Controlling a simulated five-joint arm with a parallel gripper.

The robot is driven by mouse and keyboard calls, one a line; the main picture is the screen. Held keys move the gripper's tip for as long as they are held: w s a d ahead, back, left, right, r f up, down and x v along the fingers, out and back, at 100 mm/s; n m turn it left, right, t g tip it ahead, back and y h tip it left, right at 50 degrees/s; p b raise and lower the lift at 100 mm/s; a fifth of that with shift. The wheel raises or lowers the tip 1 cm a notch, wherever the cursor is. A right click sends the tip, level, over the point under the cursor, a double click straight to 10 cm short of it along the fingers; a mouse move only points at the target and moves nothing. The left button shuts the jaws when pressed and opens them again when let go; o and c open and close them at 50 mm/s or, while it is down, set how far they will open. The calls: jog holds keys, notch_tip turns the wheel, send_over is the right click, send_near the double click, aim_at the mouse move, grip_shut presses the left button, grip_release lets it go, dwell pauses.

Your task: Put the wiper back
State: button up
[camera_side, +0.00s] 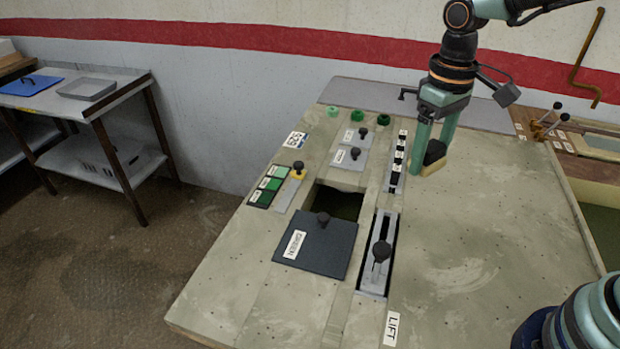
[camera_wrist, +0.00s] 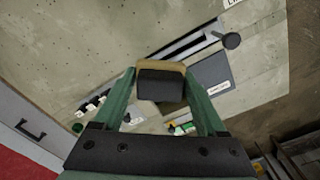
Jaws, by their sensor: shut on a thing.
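The wiper, a black block with a tan edge (camera_side: 435,154), is between the green fingers of my gripper (camera_side: 427,156) in the side view. My gripper is shut on it, low over the right part of the worktop (camera_side: 460,240). I cannot tell whether the wiper touches the surface. In the wrist view the wiper (camera_wrist: 160,84) sits between the fingertips (camera_wrist: 160,76), its dark face towards the camera and its tan edge at the top. The fingers hide its sides.
Left of the gripper are a strip of black switches (camera_side: 397,160), a slotted LIFT lever (camera_side: 380,252), a dark panel (camera_side: 318,246) beside an opening, and green buttons (camera_side: 358,115). A wooden ledge with a pronged holder (camera_side: 545,126) is at the right. The worktop's right side is clear.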

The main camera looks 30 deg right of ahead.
jog(key=s+a+n, duration=0.2)
jog(key=a+n, duration=0.2)
jog(key=a, duration=0.8)
jog(key=r+n, duration=0.1)
jog(key=n, duration=0.2)
send_over(329, 313)
notch_tip(329, 313, down, 19)
jog(key=shift+f, duration=0.2)
jog(key=shift+f, duration=0.15)
jog(key=o, duration=1.1)
jog(key=shift+o, duration=0.2)
notch_tip(329, 313, up, 12)
jog(key=w+d+r+m+t+y, duration=0.1)
jog(key=w+d+r+m, duration=0.1)
jog(key=d+r, duration=0.35)
jog(key=w+d+r+m+t, duration=0.2)
jog(key=w+d+r, duration=0.1)
jog(key=d, duration=0.6)
jog(key=s+d+r+m+t, duration=0.1)
jog(key=d+r+m, duration=0.1)
jog(key=d, duration=0.4)
jog(key=s+d+r+m+t+h, duration=0.1)
jog(key=s+d+r+m, duration=0.1)
jog(key=d, duration=0.5)
jog(key=shift+s+d+r+m+t, duration=0.2)
jog(key=shift+m+t, duration=0.1)
jog(key=shift+m, duration=0.1)
